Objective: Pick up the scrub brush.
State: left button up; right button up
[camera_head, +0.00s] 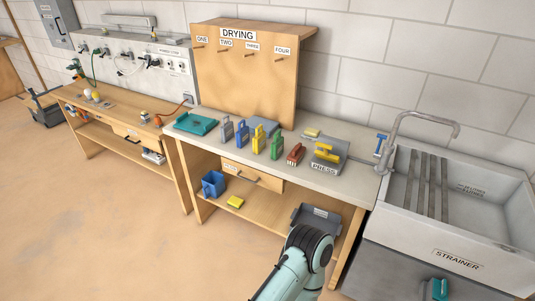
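A small red block-shaped thing (295,154) with pale strips at its lower side stands on the light counter (227,168), between a green upright piece and the grey press. It looks like the scrub brush, but it is too small to be certain. One of my arms rises from the bottom edge, right of centre, in front of the counter's lower shelf. Its dark rounded joint shows, but no fingers are visible. I see no gripper near the red thing.
Grey, blue, yellow and green upright pieces (276,146) stand left of it. A grey press (330,157) with a yellow handle is to its right, then a sink (405,226) with a tap. A teal tray (195,124) sits at the counter's left. A drying board (235,85) stands behind.

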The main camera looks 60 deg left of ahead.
aim_at(295, 155)
jog(key=u, duration=1.85)
jog(key=z, duration=0.35)
jog(key=i+j+z, duration=0.25)
jog(key=j+z, duration=0.25)
jog(key=i+j+z, duration=0.1)
jog(key=j+z, duration=0.2)
jog(key=j, duration=0.1)
